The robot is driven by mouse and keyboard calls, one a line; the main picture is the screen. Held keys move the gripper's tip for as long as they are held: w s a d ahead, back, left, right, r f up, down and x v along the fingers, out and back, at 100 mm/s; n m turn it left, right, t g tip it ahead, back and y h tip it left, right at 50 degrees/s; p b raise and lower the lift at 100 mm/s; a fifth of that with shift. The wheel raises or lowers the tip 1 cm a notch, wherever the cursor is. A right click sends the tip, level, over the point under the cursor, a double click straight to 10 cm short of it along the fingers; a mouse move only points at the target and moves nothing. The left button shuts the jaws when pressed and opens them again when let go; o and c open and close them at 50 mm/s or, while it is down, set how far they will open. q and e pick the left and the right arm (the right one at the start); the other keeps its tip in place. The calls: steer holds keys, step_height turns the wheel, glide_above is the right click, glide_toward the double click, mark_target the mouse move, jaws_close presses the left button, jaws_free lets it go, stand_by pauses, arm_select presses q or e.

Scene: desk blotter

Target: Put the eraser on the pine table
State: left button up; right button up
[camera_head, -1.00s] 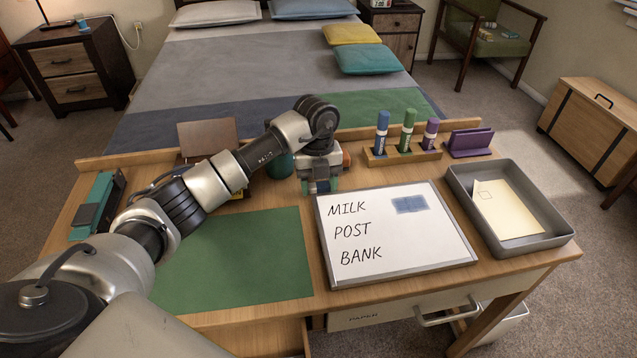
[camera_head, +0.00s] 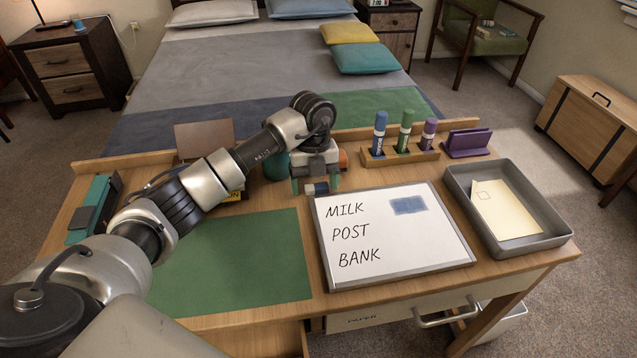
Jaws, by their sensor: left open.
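A small dark blue and grey block, which looks like the eraser (camera_head: 316,188), sits at the whiteboard's upper left corner, apparently on the pine table (camera_head: 362,181). My left gripper (camera_head: 315,185) is over it, open, with one green-tipped finger on each side of the block. The gripper body hides part of what lies behind it. The whiteboard (camera_head: 365,272) reads MILK, POST, BANK and has a flat blue patch (camera_head: 408,205) at its upper right. My right gripper is out of view.
A marker holder (camera_head: 400,158) with three markers and a purple stand (camera_head: 467,144) are at the back. A grey tray (camera_head: 552,239) with an envelope is at the right. A green blotter (camera_head: 235,265) lies left of the whiteboard. A stapler-like teal object (camera_head: 95,205) is far left.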

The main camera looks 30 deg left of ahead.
arm_select(q)
step_height(320, 180, up, 11)
steer(key=w+p, duration=0.1)
steer(key=shift+w+a+r, duration=0.2)
steer(key=shift+w+a, duration=0.05)
steer(key=shift+a, duration=0.05)
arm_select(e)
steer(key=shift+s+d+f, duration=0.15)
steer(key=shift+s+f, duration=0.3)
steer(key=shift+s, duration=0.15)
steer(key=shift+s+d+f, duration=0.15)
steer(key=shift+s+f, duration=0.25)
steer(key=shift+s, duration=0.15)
